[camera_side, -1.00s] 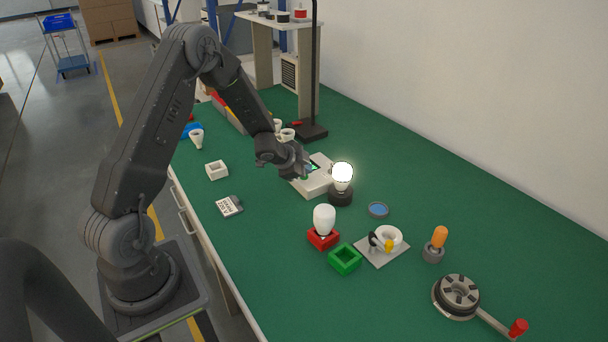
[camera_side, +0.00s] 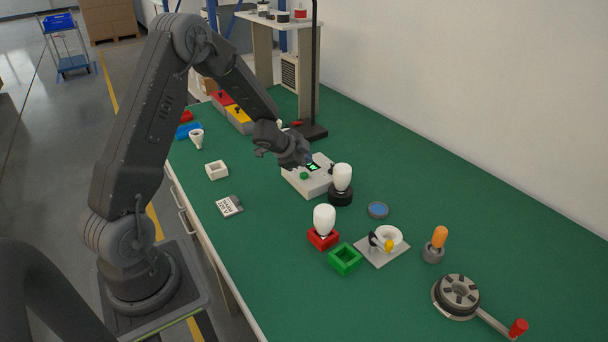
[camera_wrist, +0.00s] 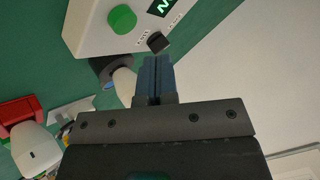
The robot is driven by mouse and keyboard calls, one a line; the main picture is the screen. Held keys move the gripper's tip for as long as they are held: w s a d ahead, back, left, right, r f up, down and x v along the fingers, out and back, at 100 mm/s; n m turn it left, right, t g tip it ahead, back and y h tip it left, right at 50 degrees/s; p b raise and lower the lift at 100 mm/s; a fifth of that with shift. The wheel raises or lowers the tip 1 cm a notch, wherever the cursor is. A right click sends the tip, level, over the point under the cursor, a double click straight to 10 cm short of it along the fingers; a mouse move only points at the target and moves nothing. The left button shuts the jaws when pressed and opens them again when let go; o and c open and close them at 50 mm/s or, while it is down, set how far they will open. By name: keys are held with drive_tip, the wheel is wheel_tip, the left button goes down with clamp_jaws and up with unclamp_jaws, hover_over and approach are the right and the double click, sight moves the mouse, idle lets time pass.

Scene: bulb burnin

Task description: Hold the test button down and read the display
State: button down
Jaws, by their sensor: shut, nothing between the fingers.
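The white tester box (camera_side: 320,186) stands on the green bench with a green button (camera_side: 304,176) and a small lit green display (camera_side: 314,165). In the wrist view, the button (camera_wrist: 122,19) is uncovered and the display (camera_wrist: 160,6) is cut by the top edge, so its text cannot be fully read. A black switch (camera_wrist: 157,41) sits beside them. My gripper (camera_wrist: 154,68) is shut and empty, by the switch side of the box and clear of the button; contact with the switch cannot be told. A white bulb (camera_side: 342,177), unlit, stands in the black socket (camera_side: 340,195).
A second white bulb (camera_side: 324,219) stands in a red holder (camera_side: 323,239), near an empty green holder (camera_side: 345,259). A grey plate (camera_side: 371,251) with a white ring, an orange-topped piece (camera_side: 439,238) and a round crank fixture (camera_side: 458,296) lie to the right. The bench front is mostly clear.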

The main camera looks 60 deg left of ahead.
drive_tip(key=shift+r, duration=1.6)
drive_tip(key=shift+r, duration=0.2)
wheel_tip(320, 180, up, 8)
drive_tip(key=n+y, duration=0.2)
hover_over(305, 175)
drive_tip(key=s+d, duration=0.2)
drive_tip(key=d, duration=0.1)
drive_tip(key=s+d+r+n+y, duration=0.2)
drive_tip(key=s+d+r+n, duration=0.2)
drive_tip(key=s+d+r, duration=0.25)
drive_tip(key=s+d+r+n+g+h, duration=0.1)
drive_tip(key=s+d+h, duration=0.1)
drive_tip(key=s+d, duration=0.4)
drive_tip(key=s+d+r+g+h, duration=0.2)
drive_tip(key=s+d, duration=0.5)
drive_tip(key=s, duration=0.6)
drive_tip(key=shift+d+n+g+h, duration=0.3)
drive_tip(key=shift+n+h, duration=0.1)
drive_tip(key=shift+h, duration=0.1)
